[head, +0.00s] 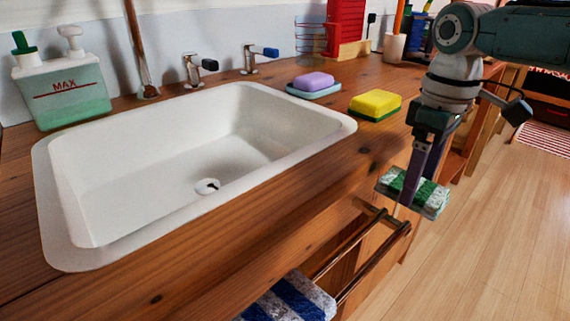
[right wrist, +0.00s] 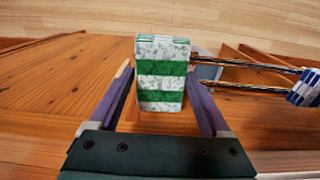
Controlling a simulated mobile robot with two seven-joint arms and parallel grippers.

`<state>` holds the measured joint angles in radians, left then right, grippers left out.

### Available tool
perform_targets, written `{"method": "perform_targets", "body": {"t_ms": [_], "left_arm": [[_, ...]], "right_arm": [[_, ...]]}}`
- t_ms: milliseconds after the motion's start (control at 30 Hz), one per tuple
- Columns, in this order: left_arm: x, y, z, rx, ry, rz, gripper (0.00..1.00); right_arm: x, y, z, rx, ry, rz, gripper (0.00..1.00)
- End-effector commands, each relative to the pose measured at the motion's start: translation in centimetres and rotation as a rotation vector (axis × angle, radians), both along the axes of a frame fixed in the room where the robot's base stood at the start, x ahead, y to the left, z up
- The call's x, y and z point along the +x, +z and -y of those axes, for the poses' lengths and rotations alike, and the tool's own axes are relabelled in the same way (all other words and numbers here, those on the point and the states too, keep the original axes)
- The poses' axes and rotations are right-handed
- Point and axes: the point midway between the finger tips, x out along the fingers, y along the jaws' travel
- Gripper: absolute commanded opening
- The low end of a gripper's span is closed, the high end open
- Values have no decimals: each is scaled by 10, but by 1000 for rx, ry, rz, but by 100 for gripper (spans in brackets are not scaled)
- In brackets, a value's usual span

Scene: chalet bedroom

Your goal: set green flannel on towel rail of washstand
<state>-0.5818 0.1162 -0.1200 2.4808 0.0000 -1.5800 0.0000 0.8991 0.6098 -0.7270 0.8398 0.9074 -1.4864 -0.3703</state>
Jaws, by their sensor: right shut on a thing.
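The green-and-white striped flannel (head: 428,197) is a folded pad held by my right gripper (head: 414,185). In the right wrist view the flannel (right wrist: 162,73) lies between the two purple fingers of the gripper (right wrist: 162,95). The towel rail (head: 372,262) has two dark bars on the front of the wooden washstand (head: 335,190). The held flannel is above and to the right of the rail's far end in the head view. In the right wrist view the rail (right wrist: 245,76) runs rightward from beside the flannel. My left gripper is not in view.
A blue-and-white striped cloth (head: 290,300) hangs on the rail's near part. A white basin (head: 200,150), yellow-green sponge (head: 375,104), purple soap (head: 313,82) and green-white dispenser (head: 62,90) are on the washstand top. Open wooden floor (head: 490,240) lies to the right.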

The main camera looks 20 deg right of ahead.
Motion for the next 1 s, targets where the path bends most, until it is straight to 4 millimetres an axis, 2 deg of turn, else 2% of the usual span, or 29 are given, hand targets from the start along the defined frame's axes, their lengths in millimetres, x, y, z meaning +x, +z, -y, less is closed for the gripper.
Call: {"method": "perform_targets", "body": {"t_ms": [33,100,300,400,567,800,867,1000], "left_arm": [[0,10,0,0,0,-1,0],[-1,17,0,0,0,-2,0],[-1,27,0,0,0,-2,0],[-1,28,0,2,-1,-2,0],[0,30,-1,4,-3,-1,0],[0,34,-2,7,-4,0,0],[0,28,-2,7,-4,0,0],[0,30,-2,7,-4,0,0]], "right_arm": [[-5,5,-11,0,7,-1,37],[-12,4,-25,1,7,-3,37],[-30,2,-73,3,6,-1,37],[-36,1,-88,2,3,-1,37],[-41,0,-100,2,1,0,37],[-55,1,-134,2,2,0,37],[-55,-7,-132,-1,-2,-1,37],[-55,-6,-132,0,-1,1,37]]}}
